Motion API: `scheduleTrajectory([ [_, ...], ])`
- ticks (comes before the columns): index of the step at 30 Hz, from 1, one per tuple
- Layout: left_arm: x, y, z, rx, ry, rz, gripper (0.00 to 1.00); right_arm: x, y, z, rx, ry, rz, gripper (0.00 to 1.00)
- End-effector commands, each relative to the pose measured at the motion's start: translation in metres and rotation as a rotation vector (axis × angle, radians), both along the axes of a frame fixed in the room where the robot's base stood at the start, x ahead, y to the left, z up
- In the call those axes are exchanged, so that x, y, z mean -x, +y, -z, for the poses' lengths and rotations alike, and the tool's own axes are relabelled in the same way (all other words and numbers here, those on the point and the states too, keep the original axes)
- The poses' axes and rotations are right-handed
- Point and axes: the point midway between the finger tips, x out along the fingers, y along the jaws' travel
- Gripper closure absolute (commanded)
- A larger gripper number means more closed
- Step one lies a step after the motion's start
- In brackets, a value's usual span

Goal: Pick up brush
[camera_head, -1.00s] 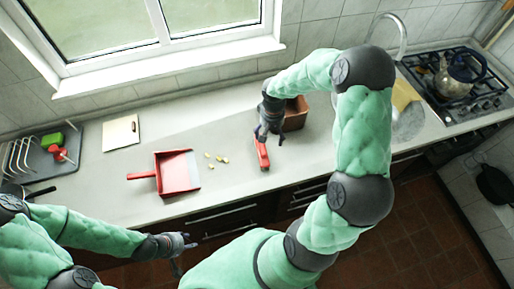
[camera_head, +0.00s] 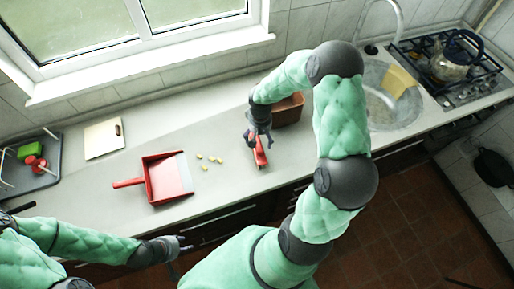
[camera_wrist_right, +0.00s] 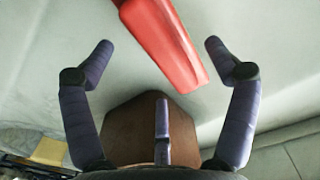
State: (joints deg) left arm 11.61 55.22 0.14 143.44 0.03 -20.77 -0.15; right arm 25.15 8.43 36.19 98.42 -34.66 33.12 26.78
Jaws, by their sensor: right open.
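A red brush (camera_head: 261,157) lies on the grey counter, to the right of the red dustpan. In the head view my right gripper (camera_head: 256,140) is directly above the brush and partly covers it. In the right wrist view the brush's red handle (camera_wrist_right: 165,45) runs diagonally between the spread fingertips of my right gripper (camera_wrist_right: 159,45). That gripper is open and holds nothing. My left gripper (camera_head: 187,244) is low in front of the counter edge, away from the brush; its fingers are too small to judge.
The red dustpan (camera_head: 168,178) lies left of several yellowish crumbs (camera_head: 204,167). A brown container (camera_head: 288,111) stands close behind my right gripper. A cutting board (camera_head: 103,139) and a dark rack tray (camera_head: 40,178) are at left. The sink (camera_head: 392,108) and stove (camera_head: 470,82) are at right.

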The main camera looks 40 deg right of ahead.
Motion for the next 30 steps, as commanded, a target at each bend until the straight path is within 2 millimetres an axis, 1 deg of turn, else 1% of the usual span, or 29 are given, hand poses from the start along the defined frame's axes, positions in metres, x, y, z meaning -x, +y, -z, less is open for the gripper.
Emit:
scheduleTrajectory([
  [4,0.0,0.0,0.001,0.0,0.0,0.0,0.6,0.003,0.003,0.012,0.0,0.001,-0.001,0.13],
  [9,0.0,0.0,0.004,0.0,0.0,0.0,0.6,0.01,0.01,0.036,-0.002,0.001,0.0,0.13],
  [12,0.0,0.0,0.006,0.0,0.0,0.0,0.6,0.009,0.01,0.047,-0.002,-0.001,0.0,0.13],
  [16,0.0,0.0,0.006,0.0,0.0,0.0,0.6,0.008,0.009,0.053,-0.001,-0.003,0.0,0.13],
  [22,0.0,0.0,0.006,0.0,0.0,0.0,0.6,0.008,0.009,0.054,-0.001,-0.003,0.0,0.13],
  [23,0.0,0.0,0.006,0.0,0.0,0.0,0.6,0.008,0.009,0.054,-0.001,-0.003,0.0,0.16],
  [24,0.0,0.0,0.006,0.0,0.0,0.0,0.6,0.009,0.009,0.054,-0.001,-0.003,0.0,0.27],
  [26,0.0,0.0,0.006,0.0,0.0,0.0,0.6,0.009,0.009,0.053,-0.001,-0.003,0.0,0.44],
  [27,0.0,0.0,0.006,0.0,0.0,0.0,0.6,0.009,0.009,0.053,-0.001,-0.003,0.0,0.55],
  [29,0.0,0.0,0.006,0.0,0.0,0.0,0.6,0.009,0.009,0.053,-0.001,-0.003,0.0,0.72],
  [30,0.0,0.0,0.006,0.0,0.0,0.0,0.6,0.009,0.009,0.053,-0.001,-0.003,0.0,0.75],
])
